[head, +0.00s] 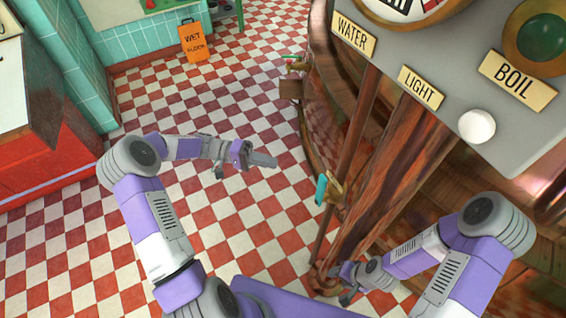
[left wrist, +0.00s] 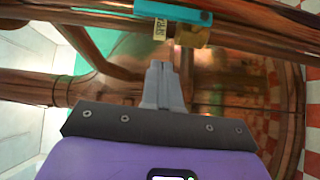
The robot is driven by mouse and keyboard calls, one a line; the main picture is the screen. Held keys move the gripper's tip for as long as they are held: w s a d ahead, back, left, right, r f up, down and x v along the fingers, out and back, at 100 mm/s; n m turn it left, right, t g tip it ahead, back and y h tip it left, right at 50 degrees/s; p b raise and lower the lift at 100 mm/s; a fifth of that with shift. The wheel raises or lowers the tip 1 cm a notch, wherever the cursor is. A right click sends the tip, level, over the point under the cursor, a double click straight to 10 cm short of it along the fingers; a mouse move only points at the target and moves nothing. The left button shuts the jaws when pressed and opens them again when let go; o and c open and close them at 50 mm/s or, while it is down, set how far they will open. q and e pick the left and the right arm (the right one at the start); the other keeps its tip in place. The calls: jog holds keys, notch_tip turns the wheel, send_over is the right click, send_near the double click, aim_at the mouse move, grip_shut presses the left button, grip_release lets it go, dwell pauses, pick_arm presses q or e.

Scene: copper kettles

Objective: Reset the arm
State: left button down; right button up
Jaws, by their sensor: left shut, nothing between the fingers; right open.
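My left arm reaches in from the left in the head view, and its gripper (head: 262,161) is over the checkered floor, left of the copper kettle (head: 408,150). Its fingers are shut and hold nothing. In the left wrist view the shut fingers (left wrist: 162,72) point at copper pipework, with a brass tap with a teal handle (left wrist: 172,13) above them. My right gripper (head: 347,284) is low in the head view, near the foot of the kettle's pipes. It is open, and part of it is hard to make out against the copper.
A grey panel (head: 455,95) with WATER, LIGHT and BOIL labels hangs at the upper right. A teal-handled tap (head: 328,189) sticks out right of my left gripper. An orange wet-floor sign (head: 194,41) stands at the back. A red counter (head: 40,150) is at left. Open floor lies between.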

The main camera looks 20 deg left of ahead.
pick_arm(q)
jog(key=shift+s+a, duration=0.1)
jog(key=shift+a, duration=0.25)
jog(key=shift+d, duration=0.1)
jog(key=s+d+f+n+g+y, duration=0.1)
jog(key=s+d+f+y, duration=0.25)
jog(key=f, duration=0.45)
jog(key=s+d+f+n+g+y, duration=0.1)
jog(key=s+d+f+n+y, duration=0.15)
jog(key=s+d+f, duration=0.35)
jog(key=s+d+f+m+t+y, duration=0.1)
jog(key=s+f+t+y, duration=0.1)
jog(key=s+f+y, duration=0.5)
jog(key=shift+s+d+f+y, duration=0.3)
jog(key=shift+s+f, duration=0.85)
jog(key=shift+f, duration=0.9)
